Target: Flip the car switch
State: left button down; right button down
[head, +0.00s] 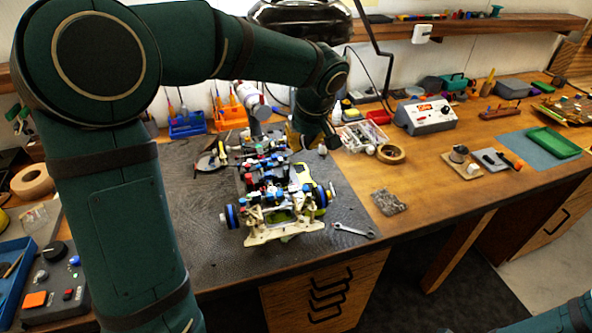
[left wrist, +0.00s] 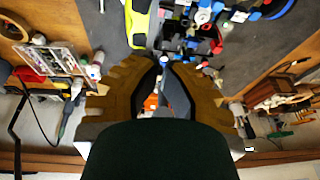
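The RC car (head: 283,203) stands on the dark mat, its open chassis crowded with red, blue and black parts and its blue-rimmed wheels towards me. In the left wrist view, part of the car (left wrist: 205,20) with a yellow-green piece (left wrist: 138,24) lies beyond the fingertips. My left gripper (head: 312,143) hangs over the car's far end, partly hidden by its own arm. In the left wrist view its tan fingers (left wrist: 165,62) come together at the tips with nothing clearly held. I cannot make out the switch or whether the fingers touch the car. My right gripper is not in view.
A wrench (head: 353,231) and a small parts bag (head: 388,201) lie right of the car. A tape roll (head: 391,153), an open parts box (head: 362,137) and a grey power supply (head: 426,116) stand behind. Blue and orange tool holders (head: 187,124) stand at the back left.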

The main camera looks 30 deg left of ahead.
aim_at(294, 184)
pick_arm(q)
jog(key=x, duration=0.4)
jog(key=b+x, duration=0.1)
jog(key=x, duration=0.7)
jog(key=shift+s+d+f, duration=0.1)
jog(key=shift+s+f, duration=0.3)
jog(key=shift+f, duration=0.6)
